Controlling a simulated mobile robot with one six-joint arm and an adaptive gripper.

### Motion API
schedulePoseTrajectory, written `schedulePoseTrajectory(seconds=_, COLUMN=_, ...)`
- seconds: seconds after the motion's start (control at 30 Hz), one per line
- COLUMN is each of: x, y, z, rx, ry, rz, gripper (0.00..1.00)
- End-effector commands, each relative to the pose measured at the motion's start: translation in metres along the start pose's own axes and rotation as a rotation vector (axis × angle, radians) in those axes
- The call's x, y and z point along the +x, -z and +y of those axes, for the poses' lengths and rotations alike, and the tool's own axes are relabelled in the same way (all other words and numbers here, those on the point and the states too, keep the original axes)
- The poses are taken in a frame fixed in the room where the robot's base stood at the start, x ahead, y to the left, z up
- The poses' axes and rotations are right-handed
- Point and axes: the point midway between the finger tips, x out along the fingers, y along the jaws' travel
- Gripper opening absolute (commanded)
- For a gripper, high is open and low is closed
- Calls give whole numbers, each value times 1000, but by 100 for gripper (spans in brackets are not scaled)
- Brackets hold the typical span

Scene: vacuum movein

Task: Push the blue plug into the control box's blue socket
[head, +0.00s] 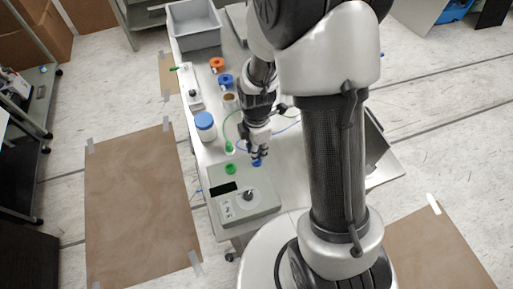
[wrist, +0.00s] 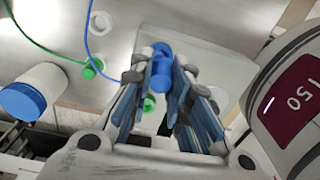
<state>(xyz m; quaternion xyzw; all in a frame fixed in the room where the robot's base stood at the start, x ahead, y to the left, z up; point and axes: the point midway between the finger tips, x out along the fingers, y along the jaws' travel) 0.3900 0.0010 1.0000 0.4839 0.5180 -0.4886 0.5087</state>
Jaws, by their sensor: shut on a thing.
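The grey control box (head: 262,200) lies at the front of the table, with a dark display, a knob and a green socket (head: 230,169). My gripper (head: 257,153) points down over the box's far right corner. In the wrist view its fingers are shut on the blue plug (wrist: 161,76). Blue shows just below the fingertips in the head view; I cannot tell plug from socket there. The blue socket is not clearly separable from the plug, and how deep the plug sits is hidden. The box's pale top (wrist: 205,62) and the green socket (wrist: 148,103) show around the fingers.
A green plug (wrist: 92,69) with a green cable stands beside the box. A thin blue cable (wrist: 89,30) runs towards my gripper. A blue-lidded jar (head: 205,121), an orange part (head: 216,64), another blue part (head: 226,80) and a grey bin (head: 195,28) stand farther back.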

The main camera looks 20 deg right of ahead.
Motion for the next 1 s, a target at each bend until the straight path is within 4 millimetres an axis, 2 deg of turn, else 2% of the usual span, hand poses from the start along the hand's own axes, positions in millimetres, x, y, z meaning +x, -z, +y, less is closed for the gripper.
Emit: schedulePoseTrajectory(seconds=1.0, x=12, y=0, z=0, rx=0, ry=0, rz=0, gripper=1)
